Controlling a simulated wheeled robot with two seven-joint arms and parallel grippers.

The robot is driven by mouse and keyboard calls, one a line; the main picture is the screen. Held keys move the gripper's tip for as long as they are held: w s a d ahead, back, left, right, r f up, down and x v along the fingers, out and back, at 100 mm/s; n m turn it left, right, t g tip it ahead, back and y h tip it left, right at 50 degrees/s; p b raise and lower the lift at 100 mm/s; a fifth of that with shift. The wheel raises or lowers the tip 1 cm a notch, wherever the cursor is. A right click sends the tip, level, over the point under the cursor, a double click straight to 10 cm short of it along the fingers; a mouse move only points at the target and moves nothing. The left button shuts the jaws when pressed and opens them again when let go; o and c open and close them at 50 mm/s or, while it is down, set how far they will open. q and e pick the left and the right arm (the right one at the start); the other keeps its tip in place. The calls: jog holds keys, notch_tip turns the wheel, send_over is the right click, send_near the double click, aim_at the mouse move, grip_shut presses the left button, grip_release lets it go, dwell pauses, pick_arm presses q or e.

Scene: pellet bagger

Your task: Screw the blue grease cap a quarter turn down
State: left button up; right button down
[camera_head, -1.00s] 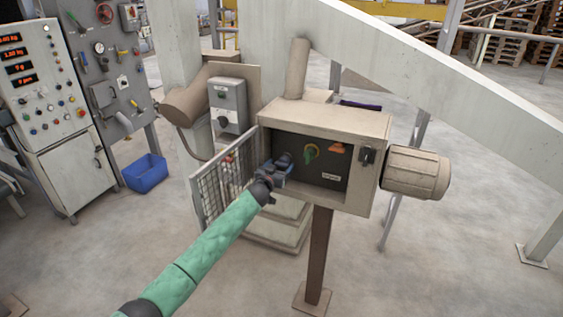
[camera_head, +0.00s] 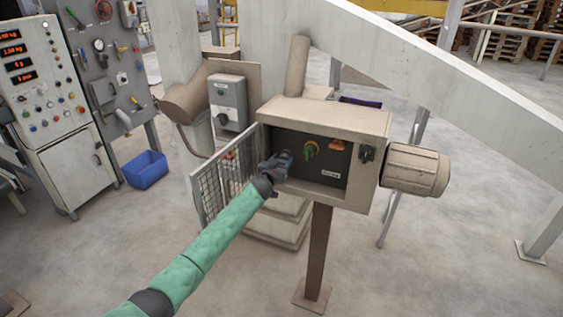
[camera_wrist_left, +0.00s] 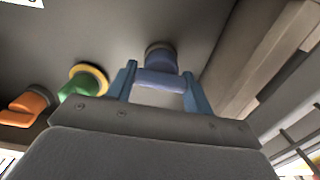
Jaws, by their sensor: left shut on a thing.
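The blue grease cap (camera_wrist_left: 160,58) sits on the dark back panel of the box, between the fingers of my left gripper (camera_wrist_left: 158,82) in the left wrist view. The two blue fingers are shut on the cap from both sides. In the head view my left gripper (camera_head: 280,163) reaches into the left part of the open box and mostly hides the cap. My right gripper is in neither view.
A green knob with a yellow ring (camera_head: 311,150) and an orange knob (camera_head: 336,146) sit right of the cap. The beige box (camera_head: 325,117) surrounds the panel. A mesh guard door (camera_head: 228,178) stands open at the left. A motor (camera_head: 415,170) juts out right.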

pick_arm(q)
jog(key=shift+f+m, duration=0.1)
jog(key=shift+m, duration=0.2)
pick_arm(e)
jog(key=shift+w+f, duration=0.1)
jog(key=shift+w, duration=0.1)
pick_arm(q)
jog(key=m+b, duration=0.1)
jog(key=m, duration=0.2)
jog(key=shift+b, duration=0.4)
jog(key=shift+d+m+b, duration=0.1)
jog(key=shift+m+b, duration=0.45)
jog(key=shift+m, duration=1.15)
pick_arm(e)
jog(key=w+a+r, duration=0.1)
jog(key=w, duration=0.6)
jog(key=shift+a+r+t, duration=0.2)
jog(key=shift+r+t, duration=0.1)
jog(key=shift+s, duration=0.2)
pick_arm(q)
jog(key=o, duration=1)
jog(key=shift+s, duration=0.1)
jog(key=shift+s, duration=0.1)
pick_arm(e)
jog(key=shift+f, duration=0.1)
